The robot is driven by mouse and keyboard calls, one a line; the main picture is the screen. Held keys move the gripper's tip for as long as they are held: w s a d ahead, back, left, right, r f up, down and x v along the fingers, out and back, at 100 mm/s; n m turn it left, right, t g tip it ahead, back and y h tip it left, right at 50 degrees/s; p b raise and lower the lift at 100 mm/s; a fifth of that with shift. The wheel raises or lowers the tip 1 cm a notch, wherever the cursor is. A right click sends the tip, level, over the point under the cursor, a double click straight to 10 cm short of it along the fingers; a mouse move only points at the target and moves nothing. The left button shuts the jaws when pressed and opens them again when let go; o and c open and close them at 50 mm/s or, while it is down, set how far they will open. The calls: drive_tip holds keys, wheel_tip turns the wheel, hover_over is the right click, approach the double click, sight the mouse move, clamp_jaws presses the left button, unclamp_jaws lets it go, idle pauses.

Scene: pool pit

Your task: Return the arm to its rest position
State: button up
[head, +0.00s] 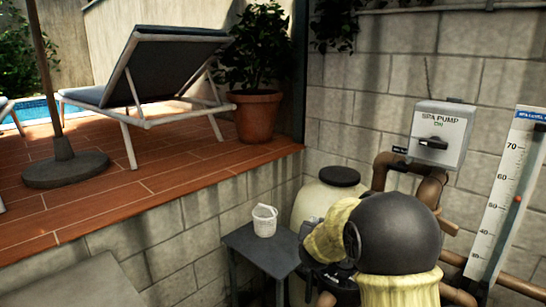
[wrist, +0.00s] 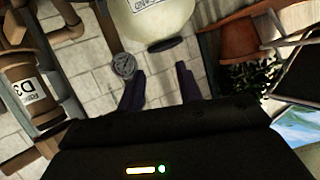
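My arm is in the lower right of the head view, with a dark rounded joint and yellow covers, in front of the cream tank (head: 318,200). In the wrist view, my gripper (wrist: 160,70) has its two dark fingers spread apart with only block wall between them. It is open and empty. The wrist picture is turned over, with the cream tank (wrist: 157,22) hanging in at the top beyond the fingers. In the head view my arm hides part of the tank and pipes, and I cannot clearly make out the fingers.
Brown pipes (head: 430,188) and the spa pump box (head: 440,134) are on the wall behind. A white gauge board (head: 497,205) is at right. A tiled deck (head: 130,185) lies left.

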drive_tip(key=s+f+n+g+y+p, duration=0.2)
drive_tip(key=s+g, duration=0.3)
drive_tip(key=s, duration=1.1)
drive_tip(key=s+f+n+g+y+p, duration=0.1)
drive_tip(key=s+g, duration=0.4)
drive_tip(key=s, duration=1.2)
drive_tip(key=shift+d+f+n+g+y+p, duration=0.3)
drive_tip(key=shift+d+f+n+y+p, duration=0.15)
drive_tip(key=shift+f+n, duration=0.45)
